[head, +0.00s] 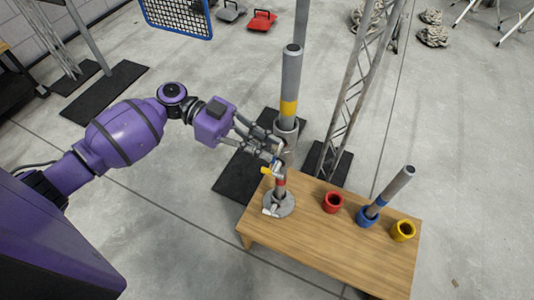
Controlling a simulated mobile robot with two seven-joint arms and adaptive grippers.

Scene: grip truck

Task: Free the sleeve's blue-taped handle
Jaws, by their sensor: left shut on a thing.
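The grey metal sleeve (286,128) sits around an upright post (291,72) with a yellow band above it. Below the sleeve, the post shows a red band and stands in a round metal base (283,208) on the wooden table. My left gripper (275,158) reaches in from the left and is shut at the sleeve's side, on the blue-taped handle (276,161). Only a little blue shows at its fingertips. A yellow-taped handle (267,171) sticks out just below. The fingers hide part of the sleeve. My right gripper is not in view.
The wooden table (318,250) carries a red cup (333,202), a blue cup (365,218) holding a tilted grey tube (395,185) with a blue band, and a yellow cup (403,231). A lattice truss (350,105) stands behind the table. The table's front is clear.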

